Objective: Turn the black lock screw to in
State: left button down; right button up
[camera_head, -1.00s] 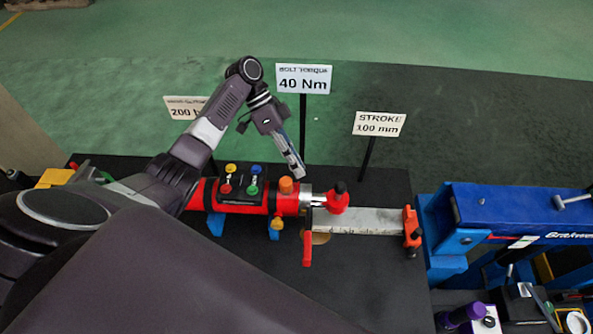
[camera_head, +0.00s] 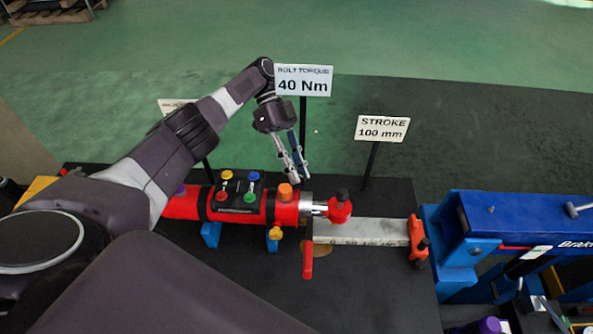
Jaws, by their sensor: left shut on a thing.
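My left gripper (camera_head: 301,178) hangs pointing down just above and behind the red cylinder (camera_head: 182,207). Its fingers show side by side near the orange knob (camera_head: 285,192). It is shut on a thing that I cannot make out. A black knob (camera_head: 342,195) sits on top of the red fitting (camera_head: 339,210) at the cylinder's right end, to the right of the fingertips and apart from them. Another small black part (camera_head: 422,244) is on the orange-red bracket (camera_head: 416,232) at the bar's far end. I cannot tell which is the lock screw. My right gripper is not in view.
A control block with coloured buttons (camera_head: 238,195) sits on the cylinder. A red lever (camera_head: 308,262) points toward me. Signs on posts, 40 Nm (camera_head: 303,81) and 100 mm (camera_head: 381,129), stand behind. A blue beam (camera_head: 515,215) is at right. The black table (camera_head: 370,285) is clear in front.

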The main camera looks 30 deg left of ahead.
pick_arm(q)
jog(key=shift+m, duration=0.6)
dwell(0.3)
jog(key=c, duration=1.8)
grip_release()
jog(key=shift+o, duration=0.2)
jog(key=shift+n, duration=0.7)
